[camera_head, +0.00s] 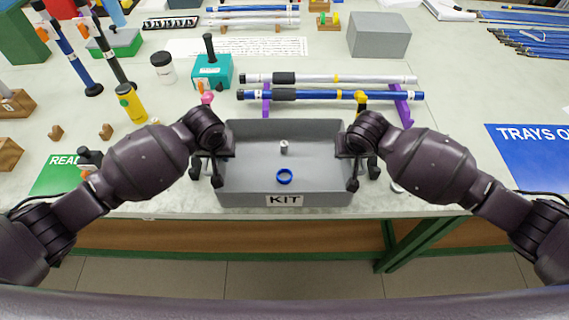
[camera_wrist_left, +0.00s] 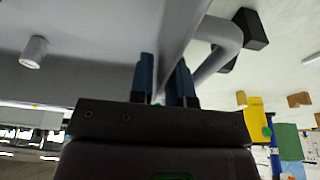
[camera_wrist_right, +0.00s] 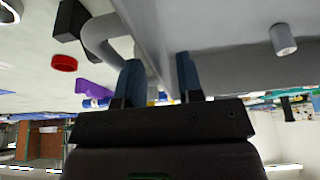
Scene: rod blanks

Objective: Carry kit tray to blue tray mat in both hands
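The grey kit tray (camera_head: 240,188), labelled KIT, sits at the table's front edge. It holds a blue ring (camera_head: 284,176) and a small grey cylinder (camera_head: 284,147). The blue tray mat (camera_head: 522,165), with partly cut-off lettering "TRAYS O", lies at the right. My left gripper (camera_head: 205,178) is at the tray's left end; in its wrist view, its fingers (camera_wrist_left: 164,82) straddle the tray wall closely, contact unclear. My right gripper (camera_head: 362,178) is at the right end; its fingers (camera_wrist_right: 162,82) stand apart around the wall, with a visible gap. A bent grey handle shows beside each.
Behind the tray, a silver rod (camera_head: 350,78) and a blue rod (camera_head: 310,95) rest on purple supports (camera_head: 402,108). A green mat (camera_head: 55,178) and yellow bottle (camera_head: 131,103) are at left. A grey block (camera_head: 379,38) stands behind. The table between tray and mat looks clear.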

